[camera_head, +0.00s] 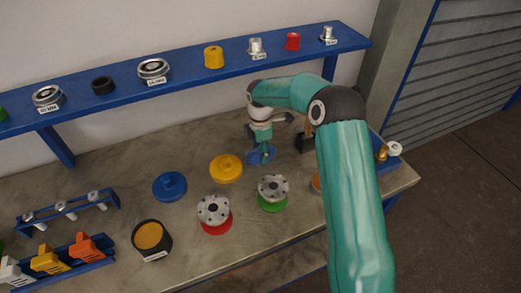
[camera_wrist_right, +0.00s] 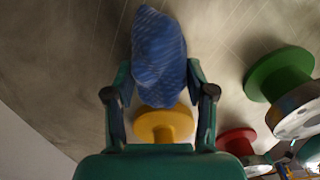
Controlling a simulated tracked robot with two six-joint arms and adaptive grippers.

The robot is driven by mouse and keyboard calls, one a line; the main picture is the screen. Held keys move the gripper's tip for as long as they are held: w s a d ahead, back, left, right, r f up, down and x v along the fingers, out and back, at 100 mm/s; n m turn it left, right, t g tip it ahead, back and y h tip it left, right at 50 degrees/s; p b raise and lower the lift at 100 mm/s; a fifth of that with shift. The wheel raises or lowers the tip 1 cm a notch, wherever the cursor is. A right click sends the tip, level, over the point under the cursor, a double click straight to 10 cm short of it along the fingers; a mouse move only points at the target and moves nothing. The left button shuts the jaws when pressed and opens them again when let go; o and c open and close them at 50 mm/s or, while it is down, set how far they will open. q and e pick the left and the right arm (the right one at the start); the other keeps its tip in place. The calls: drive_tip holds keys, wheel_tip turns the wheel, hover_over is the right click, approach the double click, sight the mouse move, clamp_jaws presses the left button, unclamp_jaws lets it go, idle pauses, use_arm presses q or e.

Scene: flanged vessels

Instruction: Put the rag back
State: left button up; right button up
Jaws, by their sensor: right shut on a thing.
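The blue rag (camera_head: 262,155) hangs bunched below my right gripper (camera_head: 261,133), over the back right part of the workbench. In the right wrist view the rag (camera_wrist_right: 158,50) sits between the two fingers of my right gripper (camera_wrist_right: 160,85), which is shut on it. It shows a pale pattern and sticks out past the fingertips. I cannot tell whether its lower end touches the bench. My left gripper is not in view.
Yellow (camera_head: 226,168) and blue (camera_head: 170,186) flanged pieces stand left of the rag. Flanged vessels with red (camera_head: 215,213) and green (camera_head: 272,192) bases stand nearer. A dark block (camera_head: 305,142) is right of the gripper. A blue shelf (camera_head: 190,75) runs behind.

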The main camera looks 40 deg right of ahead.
drive_tip(key=shift+f, duration=0.15)
drive_tip(key=shift+f, duration=0.1)
drive_tip(key=o, duration=1.1)
wheel_tip(320, 180, up, 12)
drive_tip(key=shift+r+b, duration=0.1)
drive_tip(key=shift+b, duration=0.5)
